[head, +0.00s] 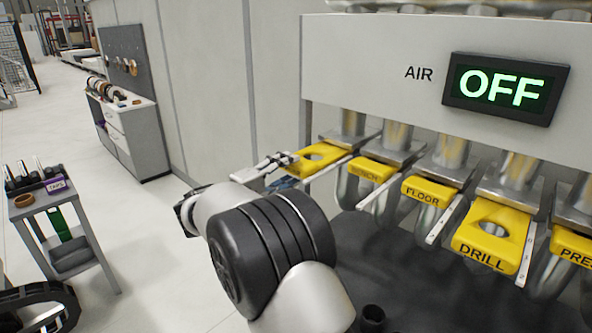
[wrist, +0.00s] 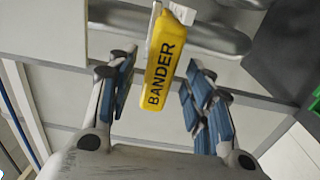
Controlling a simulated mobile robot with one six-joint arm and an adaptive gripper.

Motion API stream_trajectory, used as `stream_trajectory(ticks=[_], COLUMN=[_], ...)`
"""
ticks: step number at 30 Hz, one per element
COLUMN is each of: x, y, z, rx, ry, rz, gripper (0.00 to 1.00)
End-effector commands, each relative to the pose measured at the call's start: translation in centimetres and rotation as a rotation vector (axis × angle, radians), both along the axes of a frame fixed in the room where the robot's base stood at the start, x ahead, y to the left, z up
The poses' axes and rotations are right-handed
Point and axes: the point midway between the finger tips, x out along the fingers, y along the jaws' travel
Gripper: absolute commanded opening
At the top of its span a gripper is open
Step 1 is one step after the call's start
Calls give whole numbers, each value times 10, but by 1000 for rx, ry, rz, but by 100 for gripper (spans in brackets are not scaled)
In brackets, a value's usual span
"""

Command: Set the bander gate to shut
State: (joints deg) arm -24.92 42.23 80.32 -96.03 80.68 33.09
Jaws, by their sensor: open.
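The bander gate (head: 319,156) is the leftmost yellow slide in the head view. It stands out from its pipe, with its round hole showing. In the wrist view its yellow handle (wrist: 165,62), lettered BANDER, lies between the fingers, with a gap on both sides. My gripper (head: 272,168) is open at the handle's front end; it also shows in the wrist view (wrist: 160,78). Nothing is gripped. My arm hides part of the space below the gate.
To the right are the bench gate (head: 370,170), floor gate (head: 430,191), drill gate (head: 492,237) and press gate (head: 572,247). The drill gate also stands out with its hole showing. An AIR display (head: 505,88) reads OFF.

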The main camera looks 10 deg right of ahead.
Motion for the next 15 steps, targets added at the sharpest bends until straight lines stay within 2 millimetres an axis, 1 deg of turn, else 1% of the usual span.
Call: stream_trajectory(ticks=[1,6,10,15], x=[5,17,22,22], y=[-9,-24,-30,-31], z=[-1,-1,0,0], rx=[1,-1,-1,-1], ry=[-1,1,1,1], rz=[-3,-1,-1,0], gripper=[47,47,47,47])
